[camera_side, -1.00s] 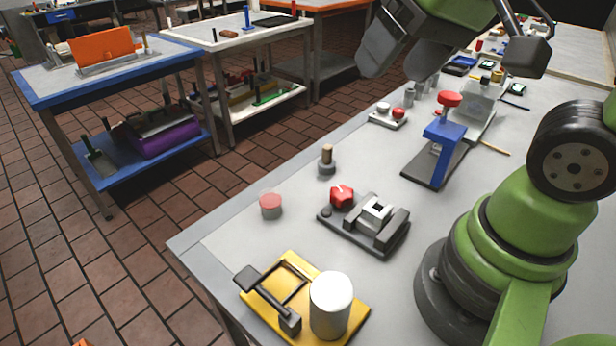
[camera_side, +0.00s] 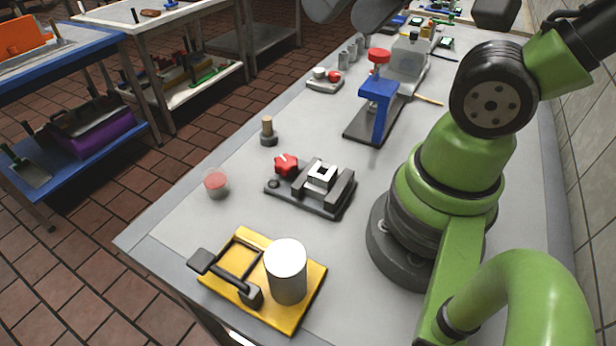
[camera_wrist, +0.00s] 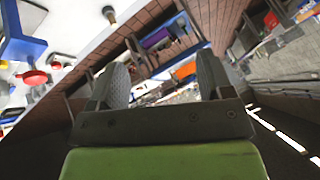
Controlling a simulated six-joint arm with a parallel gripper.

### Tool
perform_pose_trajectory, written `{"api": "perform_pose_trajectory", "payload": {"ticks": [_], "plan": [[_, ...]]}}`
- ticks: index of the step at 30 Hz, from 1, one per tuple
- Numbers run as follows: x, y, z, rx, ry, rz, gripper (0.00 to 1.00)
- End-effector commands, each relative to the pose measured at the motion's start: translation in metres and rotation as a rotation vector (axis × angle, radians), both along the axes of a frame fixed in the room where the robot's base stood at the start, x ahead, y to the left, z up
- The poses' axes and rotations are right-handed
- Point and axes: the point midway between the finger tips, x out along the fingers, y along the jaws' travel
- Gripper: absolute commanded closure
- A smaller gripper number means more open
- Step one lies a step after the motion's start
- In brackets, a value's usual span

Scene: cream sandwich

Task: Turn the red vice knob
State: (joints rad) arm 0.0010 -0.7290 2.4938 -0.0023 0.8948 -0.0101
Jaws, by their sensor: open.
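The vice (camera_side: 338,200) is a dark grey block with a light metal jaw, lying on the grey bench. Its red knob (camera_side: 286,165) is a lobed handle at the vice's left end, with a pale mark on top. Nothing touches the knob. My gripper (camera_wrist: 162,70) shows in the wrist view with its two dark fingers spread apart and nothing between them. In the side view only dark lower parts of it show at the top edge, high above the bench and well away from the vice. I cannot make out the vice in the wrist view.
A wooden peg in a dark base (camera_side: 268,131) and a red-topped round button (camera_side: 216,184) stand near the vice. A yellow clamp plate (camera_side: 300,318) with a white cylinder (camera_side: 287,272) lies in front. A blue stand with a red top (camera_side: 379,92) is behind.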

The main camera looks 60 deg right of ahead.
Motion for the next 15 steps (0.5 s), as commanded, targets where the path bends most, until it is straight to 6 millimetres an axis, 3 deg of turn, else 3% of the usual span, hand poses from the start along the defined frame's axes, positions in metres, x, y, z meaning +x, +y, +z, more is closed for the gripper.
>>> {"api": "perform_pose_trajectory", "payload": {"ticks": [8, 15], "plan": [[0.048, -0.014, -0.029, -0.155, 0.169, 0.138, 0.27], [0.095, -0.030, -0.089, -0.293, 0.353, 0.356, 0.27]]}}
